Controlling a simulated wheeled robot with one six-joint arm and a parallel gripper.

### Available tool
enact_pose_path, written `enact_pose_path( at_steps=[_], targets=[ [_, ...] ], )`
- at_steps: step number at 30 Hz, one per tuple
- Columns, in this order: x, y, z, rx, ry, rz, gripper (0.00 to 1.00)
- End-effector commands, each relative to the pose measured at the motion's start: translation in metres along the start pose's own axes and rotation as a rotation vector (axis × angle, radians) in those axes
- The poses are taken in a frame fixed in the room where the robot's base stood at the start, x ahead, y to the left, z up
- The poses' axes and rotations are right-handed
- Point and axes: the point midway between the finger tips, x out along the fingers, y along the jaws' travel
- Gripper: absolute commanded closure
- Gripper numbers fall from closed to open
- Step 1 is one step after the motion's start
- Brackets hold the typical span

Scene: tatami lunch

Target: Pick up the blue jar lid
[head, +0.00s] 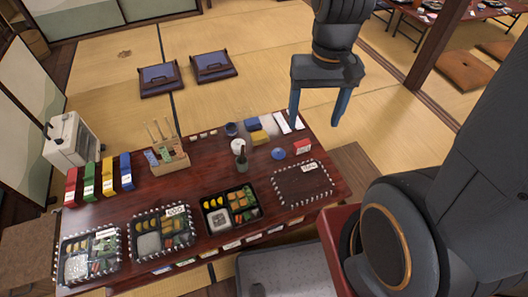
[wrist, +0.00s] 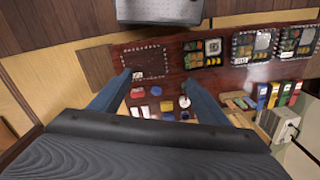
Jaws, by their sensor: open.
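The blue jar lid (head: 278,153) is a small round blue disc lying on the dark red table, between a red and white box and a green-topped pot. It also shows in the wrist view (wrist: 155,91), between my two fingers. My gripper (head: 315,118) hangs above and beyond the table's far right corner in the head view, its blue fingers spread and pointing down. In the wrist view my gripper (wrist: 157,78) is open with nothing between the fingertips. It is apart from the lid and well above the table.
The red and white box (head: 303,147) and the green-topped pot (head: 240,157) stand close to the lid. An empty dashed-outline area (head: 302,185) is in front. Lunch boxes (head: 230,209) line the front edge.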

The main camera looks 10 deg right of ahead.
Motion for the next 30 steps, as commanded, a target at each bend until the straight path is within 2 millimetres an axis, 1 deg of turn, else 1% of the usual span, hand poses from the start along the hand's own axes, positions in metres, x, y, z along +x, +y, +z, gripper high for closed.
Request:
enact_pose_path(
  at_steps=[1, 2, 5, 6, 8, 9, 11, 12, 14, 15, 17, 18, 20, 21, 24, 27, 30],
  targets=[
    [0.021, 0.0, -0.016, 0.057, -0.006, -0.004, 0.26],
    [0.03, -0.002, -0.026, 0.098, -0.007, -0.008, 0.26],
    [0.071, -0.006, -0.064, 0.26, -0.015, -0.022, 0.26],
    [0.09, -0.008, -0.08, 0.332, -0.019, -0.028, 0.26],
    [0.118, -0.01, -0.105, 0.439, -0.023, -0.036, 0.26],
    [0.137, -0.011, -0.12, 0.511, -0.026, -0.041, 0.26],
    [0.167, -0.013, -0.142, 0.621, -0.033, -0.048, 0.26],
    [0.188, -0.013, -0.157, 0.693, -0.037, -0.052, 0.26],
    [0.219, -0.013, -0.179, 0.803, -0.043, -0.058, 0.26],
    [0.241, -0.013, -0.192, 0.876, -0.049, -0.061, 0.26],
    [0.275, -0.013, -0.211, 0.985, -0.056, -0.065, 0.26],
    [0.296, -0.012, -0.223, 1.052, -0.06, -0.068, 0.26],
    [0.326, -0.011, -0.239, 1.151, -0.067, -0.071, 0.26],
    [0.344, -0.01, -0.247, 1.209, -0.071, -0.072, 0.26],
    [0.382, -0.008, -0.265, 1.333, -0.078, -0.076, 0.26],
    [0.406, -0.007, -0.276, 1.415, -0.084, -0.078, 0.26],
    [0.42, -0.006, -0.28, 1.46, -0.087, -0.079, 0.26]
  ],
)
